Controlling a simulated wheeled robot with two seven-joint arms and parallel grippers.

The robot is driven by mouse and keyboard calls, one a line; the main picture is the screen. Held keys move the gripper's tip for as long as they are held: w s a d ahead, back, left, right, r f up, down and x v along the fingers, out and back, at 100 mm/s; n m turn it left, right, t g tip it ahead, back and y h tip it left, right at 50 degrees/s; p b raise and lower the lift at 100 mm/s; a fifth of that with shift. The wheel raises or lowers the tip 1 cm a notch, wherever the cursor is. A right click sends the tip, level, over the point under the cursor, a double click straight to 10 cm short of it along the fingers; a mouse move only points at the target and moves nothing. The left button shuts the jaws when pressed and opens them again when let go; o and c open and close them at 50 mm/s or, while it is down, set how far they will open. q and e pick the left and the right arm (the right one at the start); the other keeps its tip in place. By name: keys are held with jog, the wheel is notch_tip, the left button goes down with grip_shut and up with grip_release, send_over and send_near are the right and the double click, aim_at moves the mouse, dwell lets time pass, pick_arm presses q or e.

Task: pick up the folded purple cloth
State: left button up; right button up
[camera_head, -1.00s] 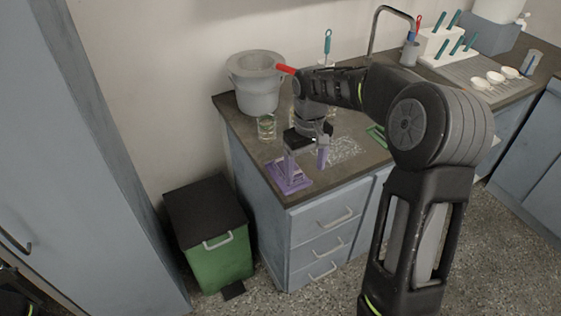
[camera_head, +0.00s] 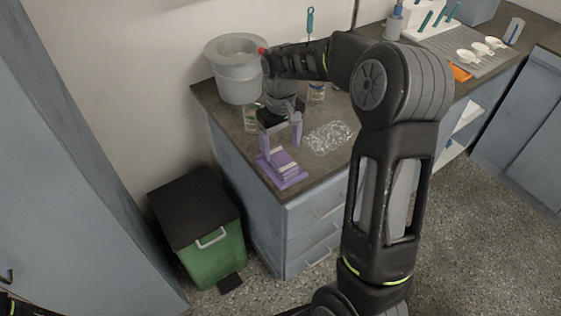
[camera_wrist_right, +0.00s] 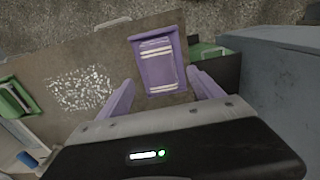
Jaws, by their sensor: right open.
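The folded purple cloth (camera_head: 284,172) with pale stripes lies near the front left corner of the counter. In the right wrist view the cloth (camera_wrist_right: 158,70) lies flat just beyond and between the fingertips. My right gripper (camera_head: 281,141) is open, its two purple fingers apart and pointing down, and it shows just behind the cloth in the head view. In the wrist view nothing is between the fingers of the gripper (camera_wrist_right: 161,82). I cannot tell the exact height of the fingertips above the counter. My left gripper is out of view.
A patch of whitish grains (camera_head: 330,138) lies right of the cloth. A glass (camera_head: 250,118) and a grey bucket (camera_head: 236,75) stand behind. A green bin (camera_head: 215,250) with a dark lid stands on the floor beside the counter's left side. A tall cabinet (camera_head: 60,170) is at left.

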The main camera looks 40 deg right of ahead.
aim_at(281, 158)
jog(key=shift+f, duration=0.25)
jog(key=shift+f+p, duration=0.55)
jog(key=shift+f, duration=2.1)
jog(key=c, duration=1.4)
jog(key=shift+r, duration=0.2)
notch_tip(281, 158, up, 10)
jog(key=shift+f+b, duration=0.1)
jog(key=shift+b, duration=0.4)
